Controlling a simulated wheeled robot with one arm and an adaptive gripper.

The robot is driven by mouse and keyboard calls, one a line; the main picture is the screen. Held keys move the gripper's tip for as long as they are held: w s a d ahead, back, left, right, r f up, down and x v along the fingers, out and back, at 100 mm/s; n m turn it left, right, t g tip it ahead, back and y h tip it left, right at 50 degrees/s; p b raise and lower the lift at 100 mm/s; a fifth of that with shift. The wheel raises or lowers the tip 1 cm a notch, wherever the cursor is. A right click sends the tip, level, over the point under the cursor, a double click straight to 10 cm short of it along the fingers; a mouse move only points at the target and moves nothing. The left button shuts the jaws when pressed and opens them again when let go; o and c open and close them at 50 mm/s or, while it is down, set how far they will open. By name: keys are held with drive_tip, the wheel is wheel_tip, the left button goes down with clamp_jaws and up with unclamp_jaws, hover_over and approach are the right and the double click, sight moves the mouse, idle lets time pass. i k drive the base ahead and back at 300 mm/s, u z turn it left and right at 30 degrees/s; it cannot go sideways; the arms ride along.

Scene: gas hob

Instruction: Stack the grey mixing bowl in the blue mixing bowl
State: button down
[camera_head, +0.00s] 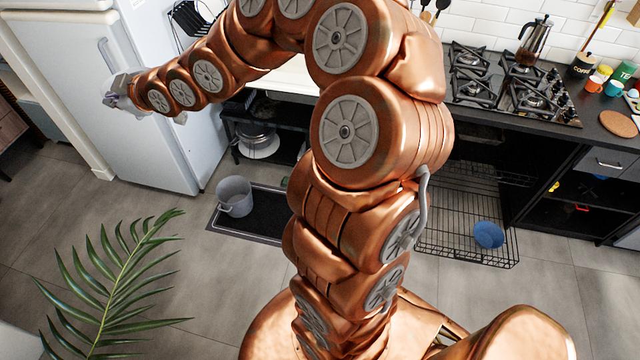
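The blue mixing bowl (489,235) sits in the front right of a pulled-out black wire rack, low under the hob counter. I cannot make out a grey mixing bowl for sure. A deep grey pot-like vessel (235,196) with a side handle stands on a dark floor mat at the left. My gripper (113,97) is at the far left, in front of the white fridge and close to its handle, well away from the blue bowl. It is small and seen from behind, so its fingers are unclear. My arm hides the middle of the view.
The wire rack (455,240) juts out over the floor. A pot (258,143) is on a low shelf. A palm leaf (115,285) reaches in at lower left.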

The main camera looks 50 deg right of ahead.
sight(484, 239)
drive_tip(key=u, duration=1.75)
drive_tip(key=k, duration=2.95)
drive_tip(key=z, duration=1.05)
